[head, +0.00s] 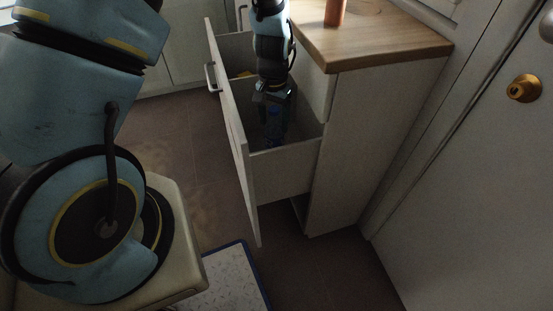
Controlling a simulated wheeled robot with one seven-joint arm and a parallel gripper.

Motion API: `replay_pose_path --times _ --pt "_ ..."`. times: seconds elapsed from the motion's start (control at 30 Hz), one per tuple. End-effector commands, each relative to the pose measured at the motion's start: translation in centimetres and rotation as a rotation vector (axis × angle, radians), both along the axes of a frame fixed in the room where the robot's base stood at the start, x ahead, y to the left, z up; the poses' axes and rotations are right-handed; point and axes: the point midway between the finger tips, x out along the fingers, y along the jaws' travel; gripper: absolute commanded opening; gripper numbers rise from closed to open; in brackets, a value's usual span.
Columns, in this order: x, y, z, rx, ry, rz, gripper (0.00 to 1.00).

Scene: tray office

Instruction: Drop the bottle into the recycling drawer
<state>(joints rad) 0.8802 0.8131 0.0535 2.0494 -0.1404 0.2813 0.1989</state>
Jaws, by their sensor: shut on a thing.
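The recycling drawer (283,168) is pulled open from the cabinet, its tall pale front facing left and its inside in shadow. My gripper (274,112) points down into the open drawer, between its front panel and the cabinet. It is shut on the bottle (274,130), a dark, bluish shape that hangs upright below it, inside the drawer walls. The bottle's lower end is dim, so I cannot tell whether it touches the drawer floor.
A yellow thing (245,75) lies at the far end of the drawer. The wooden countertop (385,42) holds an orange-brown cylinder (335,12). A door with a brass knob (523,88) stands at right. A blue-edged mat (233,278) lies on the floor in front.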

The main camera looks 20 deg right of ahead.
Motion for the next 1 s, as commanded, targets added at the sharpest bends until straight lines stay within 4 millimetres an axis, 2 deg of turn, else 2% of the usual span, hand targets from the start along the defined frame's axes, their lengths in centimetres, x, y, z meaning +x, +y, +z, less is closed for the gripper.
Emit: replay_pose_path --times 0.2,0.4,0.63,1.0 --pt "-0.1 0.1 -3.9 0.003 0.004 0.002 0.0" --pt "0.0 0.1 -5.8 0.002 0.003 0.0 0.0" --pt "-0.1 0.1 -9.0 0.003 0.002 0.001 0.0" --pt "0.0 0.0 -9.6 0.001 0.001 0.001 0.0"
